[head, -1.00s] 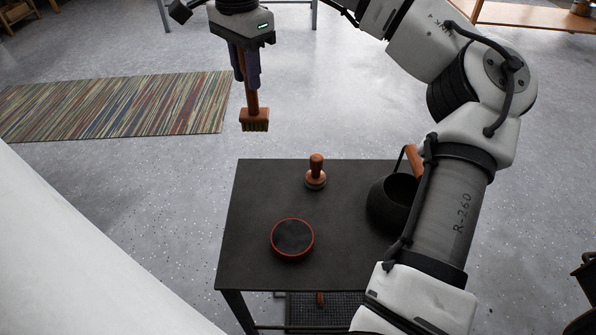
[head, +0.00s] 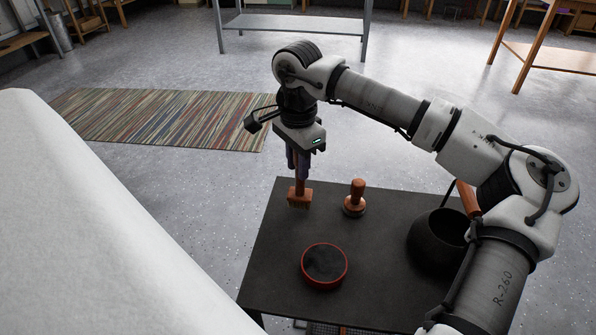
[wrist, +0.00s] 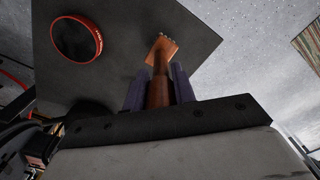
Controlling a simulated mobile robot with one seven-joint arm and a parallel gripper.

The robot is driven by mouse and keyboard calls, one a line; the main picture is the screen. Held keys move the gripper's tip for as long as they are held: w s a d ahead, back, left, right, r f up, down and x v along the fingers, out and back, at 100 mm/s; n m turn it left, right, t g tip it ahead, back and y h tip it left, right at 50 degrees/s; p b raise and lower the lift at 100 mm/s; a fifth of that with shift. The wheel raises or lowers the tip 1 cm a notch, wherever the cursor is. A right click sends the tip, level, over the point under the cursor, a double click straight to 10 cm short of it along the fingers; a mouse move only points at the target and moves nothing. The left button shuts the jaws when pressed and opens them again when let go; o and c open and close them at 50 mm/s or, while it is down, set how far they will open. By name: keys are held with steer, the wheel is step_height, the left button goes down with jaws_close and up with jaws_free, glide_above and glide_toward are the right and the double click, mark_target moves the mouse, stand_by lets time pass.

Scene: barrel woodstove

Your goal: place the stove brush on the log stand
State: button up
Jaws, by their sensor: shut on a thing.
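The stove brush (head: 299,197) has a reddish-brown wooden handle and a block head with pale bristles facing down. My gripper (head: 299,168) is shut on its handle and holds it upright. In the head view the brush head shows over the far left corner of the dark, flat-topped stand (head: 275,245), which seems to be the log stand. I cannot tell whether the bristles touch the top. In the wrist view the brush (wrist: 158,88) runs out between my fingers (wrist: 159,90), its head near an edge of the dark top (wrist: 110,75).
On the dark top are a round red-rimmed tin (head: 325,266), a wooden-knobbed tool (head: 355,199) and a black pot (head: 436,243) with a wooden handle. The top between brush and tin is clear. A striped rug (head: 165,118) lies on the floor behind.

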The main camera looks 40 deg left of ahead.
steer(key=shift+f, duration=1.05)
steer(key=shift+f, duration=0.2)
steer(key=o, duration=1)
step_height(320, 180, up, 12)
steer(key=p, duration=0.2)
steer(key=shift+r+p, duration=0.2)
steer(key=shift+p, duration=0.1)
